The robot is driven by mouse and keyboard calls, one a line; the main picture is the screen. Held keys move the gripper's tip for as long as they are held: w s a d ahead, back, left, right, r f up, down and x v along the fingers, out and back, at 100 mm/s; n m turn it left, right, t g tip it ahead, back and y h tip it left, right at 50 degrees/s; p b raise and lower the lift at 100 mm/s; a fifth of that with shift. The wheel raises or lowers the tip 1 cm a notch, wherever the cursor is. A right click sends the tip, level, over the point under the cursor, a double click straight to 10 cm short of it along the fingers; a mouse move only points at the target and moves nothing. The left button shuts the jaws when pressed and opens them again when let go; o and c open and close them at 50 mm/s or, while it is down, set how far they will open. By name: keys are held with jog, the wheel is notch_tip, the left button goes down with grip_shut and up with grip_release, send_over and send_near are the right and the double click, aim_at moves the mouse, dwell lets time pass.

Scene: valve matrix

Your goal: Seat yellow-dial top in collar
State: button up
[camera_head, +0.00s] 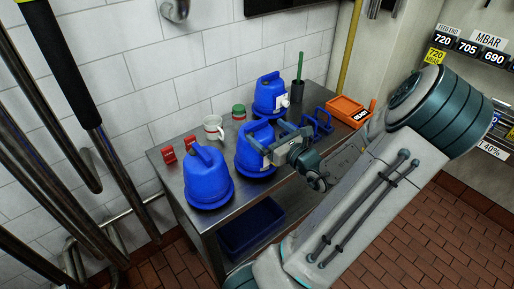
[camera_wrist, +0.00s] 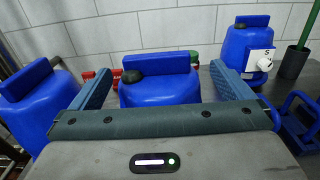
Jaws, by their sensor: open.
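Three blue jug-shaped tops with handles stand on the steel table: a left one (camera_head: 207,180), a middle one (camera_head: 247,152) and a back one (camera_head: 268,95). My gripper (camera_head: 266,140) is open at the middle one. In the wrist view its two fingers stand left and right of the middle top (camera_wrist: 158,90); contact cannot be told. The back top (camera_wrist: 238,48) bears a white plate marked S with a white knob. I see no yellow dial; the middle top's front is partly hidden by my gripper. A blue open frame (camera_head: 318,123), perhaps the collar, lies right of the gripper.
A white mug (camera_head: 213,128), a green-lidded jar (camera_head: 239,112) and red blocks (camera_head: 168,154) stand along the wall. A dark cup with a green stick (camera_head: 297,90) and an orange bin (camera_head: 346,110) are at the back right. A blue crate (camera_head: 250,228) is below.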

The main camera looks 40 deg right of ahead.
aim_at(258, 126)
jog(key=shift+w+f+p, duration=0.2)
jog(key=shift+w+p, duration=0.2)
jog(key=shift+w, duration=2.3)
jog(key=shift+c, duration=0.3)
jog(key=c, duration=1.5)
jog(key=shift+c, duration=0.9)
jog(key=shift+d+r, duration=0.1)
jog(key=shift+r, duration=0.1)
